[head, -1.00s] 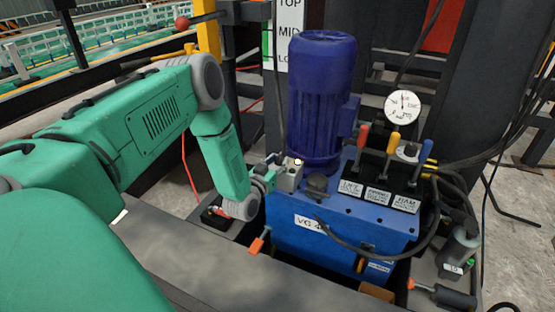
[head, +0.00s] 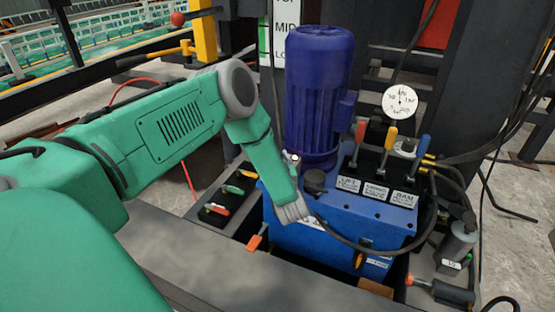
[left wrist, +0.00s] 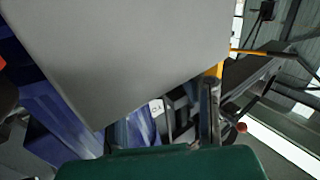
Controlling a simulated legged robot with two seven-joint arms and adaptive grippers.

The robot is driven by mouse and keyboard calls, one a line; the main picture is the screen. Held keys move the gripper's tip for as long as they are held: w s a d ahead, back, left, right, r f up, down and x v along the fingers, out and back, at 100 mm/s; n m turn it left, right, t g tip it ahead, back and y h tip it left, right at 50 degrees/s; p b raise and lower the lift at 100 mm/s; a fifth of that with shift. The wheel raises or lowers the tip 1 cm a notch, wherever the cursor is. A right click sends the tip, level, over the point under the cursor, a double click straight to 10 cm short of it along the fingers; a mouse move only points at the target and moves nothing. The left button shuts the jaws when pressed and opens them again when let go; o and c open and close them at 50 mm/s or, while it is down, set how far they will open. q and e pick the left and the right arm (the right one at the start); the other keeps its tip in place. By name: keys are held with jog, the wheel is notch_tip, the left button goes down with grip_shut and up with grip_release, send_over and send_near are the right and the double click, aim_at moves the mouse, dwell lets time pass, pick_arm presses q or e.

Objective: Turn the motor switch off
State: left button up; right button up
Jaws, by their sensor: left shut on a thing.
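The blue power unit (head: 330,240) carries an upright dark-blue motor (head: 318,90). The motor switch on its left top corner is mostly hidden behind my left arm; only a small pale bit (head: 295,160) shows beside the motor's foot. My left gripper (head: 292,212) is at this corner, with its wrist end low against the front of the unit. In the left wrist view a large plain grey surface (left wrist: 120,55) fills the upper left, very close. My right gripper is not in view.
Red, yellow and blue levers (head: 391,138) stand right of the motor, below a round gauge (head: 399,101). A black hose (head: 345,237) loops across the unit's front. A dark tray (head: 210,222) with coloured handles lies left, and a grey ledge (head: 190,250) runs along the front.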

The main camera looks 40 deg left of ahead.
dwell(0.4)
pick_arm(q)
jog(key=o, duration=1.1)
jog(key=shift+o, duration=0.2)
jog(key=v, duration=1.2)
jog(key=shift+f, duration=0.1)
